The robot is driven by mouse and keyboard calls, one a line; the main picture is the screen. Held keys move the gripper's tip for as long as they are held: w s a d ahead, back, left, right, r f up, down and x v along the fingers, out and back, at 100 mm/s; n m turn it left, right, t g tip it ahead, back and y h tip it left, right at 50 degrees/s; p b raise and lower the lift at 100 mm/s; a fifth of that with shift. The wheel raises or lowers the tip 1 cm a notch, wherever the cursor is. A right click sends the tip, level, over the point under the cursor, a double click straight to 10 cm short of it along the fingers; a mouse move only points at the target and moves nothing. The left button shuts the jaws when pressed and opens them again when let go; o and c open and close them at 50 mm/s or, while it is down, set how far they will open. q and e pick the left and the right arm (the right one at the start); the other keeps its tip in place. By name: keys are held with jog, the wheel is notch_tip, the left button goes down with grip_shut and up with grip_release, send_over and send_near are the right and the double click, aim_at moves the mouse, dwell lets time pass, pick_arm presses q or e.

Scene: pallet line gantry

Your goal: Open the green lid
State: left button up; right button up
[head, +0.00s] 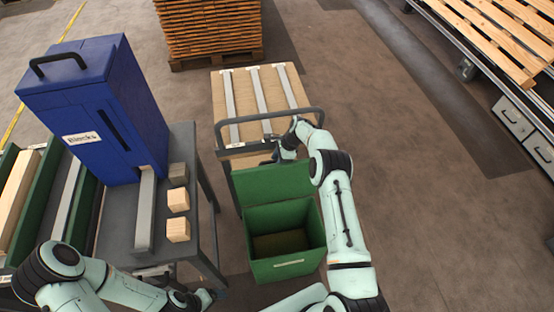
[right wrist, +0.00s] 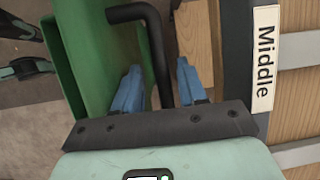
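The green lid (head: 270,184) stands raised at the back edge of the green box (head: 288,268), and the box's empty-looking inside shows. In the right wrist view the lid (right wrist: 95,50) is at the left, with its black bent handle (right wrist: 158,50). My right gripper (right wrist: 160,85) has its two blue fingers spread, one on each side of the handle, with gaps visible. In the head view my right gripper (head: 278,157) is behind the lid's top edge, partly hidden. My left gripper (head: 208,297) is low, beside the grey table; its fingers are too small to read.
A cart (head: 262,95) with a dark rail and a "Middle" label (right wrist: 264,58) stands right behind the lid. The grey table (head: 118,225) at left holds a blue dispenser (head: 95,110) and several blocks (head: 178,200). Floor to the right is clear.

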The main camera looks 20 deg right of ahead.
jog(key=shift+d+r, duration=0.1)
jog(key=shift+r, duration=0.15)
jog(key=v, duration=1.3)
jog(key=shift+f, duration=0.15)
